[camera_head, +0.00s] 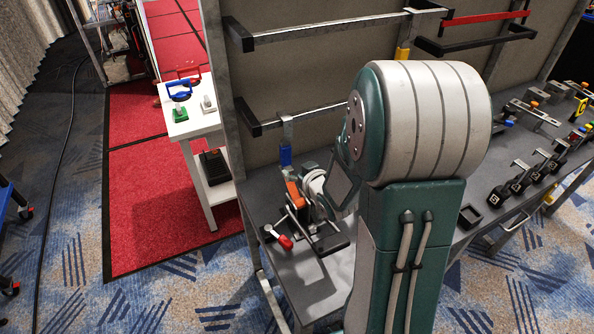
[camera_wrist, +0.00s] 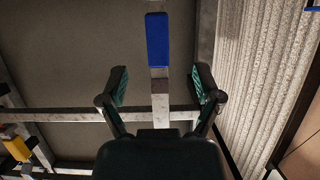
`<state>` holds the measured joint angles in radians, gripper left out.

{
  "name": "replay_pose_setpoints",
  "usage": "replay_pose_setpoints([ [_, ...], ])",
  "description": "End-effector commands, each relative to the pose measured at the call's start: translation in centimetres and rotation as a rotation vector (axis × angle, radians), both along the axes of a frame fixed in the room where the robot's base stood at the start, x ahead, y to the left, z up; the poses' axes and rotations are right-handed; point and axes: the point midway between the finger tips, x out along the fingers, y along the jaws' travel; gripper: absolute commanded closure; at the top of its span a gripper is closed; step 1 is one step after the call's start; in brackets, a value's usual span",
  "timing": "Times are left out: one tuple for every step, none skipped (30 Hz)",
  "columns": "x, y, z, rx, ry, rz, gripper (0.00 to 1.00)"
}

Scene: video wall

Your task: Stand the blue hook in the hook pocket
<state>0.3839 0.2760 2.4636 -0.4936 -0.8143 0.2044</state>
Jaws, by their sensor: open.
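The blue hook is a flat metal strip with a blue section (camera_head: 286,155). It hangs upright from the lower rail of the frame, left of my arm. In the wrist view its blue section (camera_wrist: 157,40) is at the top centre, and the bare metal strip runs down between the fingers. My gripper (camera_wrist: 161,88) is open, one finger on each side of the strip, with gaps on both sides. I see nothing held. In the head view my arm partly hides the gripper area. A small black open-topped square holder (camera_head: 470,216) sits on the bench; I cannot tell whether it is the hook pocket.
Black-ended rails (camera_head: 330,29) project from the grey panel. A yellow-marked hook (camera_head: 402,54) hangs higher up. A red-handled tool (camera_head: 280,238) lies on the grey bench near my wrist. Several black clamps (camera_head: 525,175) occupy the bench's right. A white table (camera_head: 190,122) stands left.

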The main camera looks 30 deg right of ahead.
Motion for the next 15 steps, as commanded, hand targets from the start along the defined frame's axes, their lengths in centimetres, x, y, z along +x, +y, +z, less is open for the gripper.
replay_pose_setpoints([
  [0.7, 0.0, -0.4, 0.001, 0.002, 0.001, 0.17],
  [1.1, 0.0, -0.6, 0.001, 0.003, 0.001, 0.17],
  [1.8, 0.1, -0.9, 0.001, 0.003, 0.002, 0.17],
  [2.3, 0.1, -1.0, 0.001, 0.003, 0.002, 0.17],
  [2.7, 0.1, -1.3, 0.000, 0.003, 0.001, 0.17],
  [3.4, 0.1, -1.5, -0.001, 0.003, 0.000, 0.17],
  [3.8, 0.2, -1.7, -0.001, 0.003, 0.002, 0.17],
  [4.3, 0.2, -1.9, -0.002, 0.003, 0.002, 0.17],
  [5.0, 0.2, -2.1, -0.002, 0.003, 0.001, 0.17],
  [5.4, 0.2, -2.3, -0.002, 0.003, 0.001, 0.17],
  [5.9, 0.2, -2.5, -0.002, 0.002, 0.001, 0.17],
  [6.4, 0.2, -2.8, -0.002, 0.003, 0.001, 0.17],
  [6.8, 0.2, -2.9, -0.002, 0.002, 0.001, 0.17],
  [7.2, 0.2, -3.1, -0.003, 0.002, 0.001, 0.17],
  [7.7, 0.2, -3.3, -0.002, 0.003, 0.001, 0.17],
])
